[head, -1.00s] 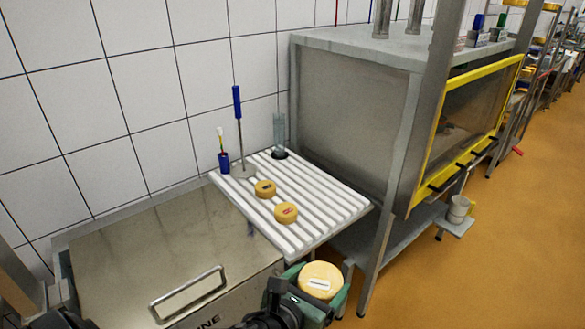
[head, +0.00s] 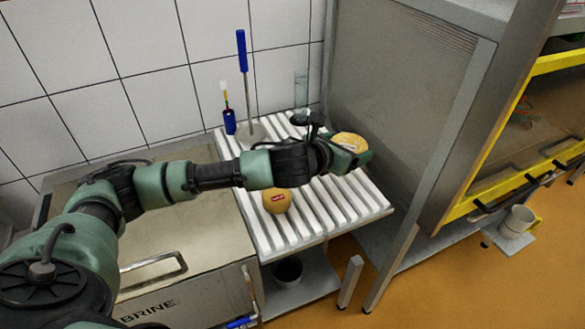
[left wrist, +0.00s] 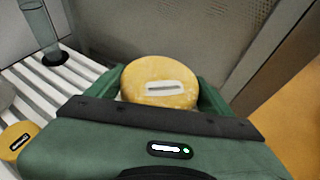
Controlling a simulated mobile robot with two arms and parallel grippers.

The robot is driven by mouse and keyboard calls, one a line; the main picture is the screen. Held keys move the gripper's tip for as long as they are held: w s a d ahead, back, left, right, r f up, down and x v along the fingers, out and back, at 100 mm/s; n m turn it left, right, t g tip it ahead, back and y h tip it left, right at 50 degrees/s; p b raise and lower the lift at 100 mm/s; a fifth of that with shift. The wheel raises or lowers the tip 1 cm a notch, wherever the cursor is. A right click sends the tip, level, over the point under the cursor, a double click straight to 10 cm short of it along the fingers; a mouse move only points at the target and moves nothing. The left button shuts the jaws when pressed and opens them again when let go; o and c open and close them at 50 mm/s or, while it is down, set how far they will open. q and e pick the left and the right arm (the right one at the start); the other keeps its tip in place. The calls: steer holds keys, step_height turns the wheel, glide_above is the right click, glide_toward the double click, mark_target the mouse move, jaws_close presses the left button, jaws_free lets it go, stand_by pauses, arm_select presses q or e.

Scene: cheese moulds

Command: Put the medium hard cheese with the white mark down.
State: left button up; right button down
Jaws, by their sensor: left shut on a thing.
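My left gripper (head: 345,158) is shut on a round yellow cheese with a white mark (head: 350,142). The cheese is over the right back part of the white slatted draining board (head: 335,222); I cannot tell whether it touches the slats. In the left wrist view this cheese (left wrist: 160,82) sits between the two green fingers, its white mark facing up. A cheese with a red mark (head: 277,200) lies on the board just in front of my arm. A cheese with a dark mark (left wrist: 18,141) shows at the left edge of the left wrist view; my arm hides it in the head view.
The steel brine tank (head: 190,235) is left, a steel cabinet (head: 400,90) right. The board's front right slats are clear.

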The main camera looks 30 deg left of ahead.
arm_select(q)
step_height(320, 180, up, 4)
glide_above(336, 187)
step_height(336, 187, down, 15)
steer(key=shift+w+f+b, duration=0.15)
steer(key=shift+b, duration=0.6)
steer(key=shift+f+b, duration=0.3)
steer(key=shift+f, duration=2)
steer(key=o, duration=1.3)
steer(key=shift+f, duration=0.1)
steer(key=v, duration=1.2)
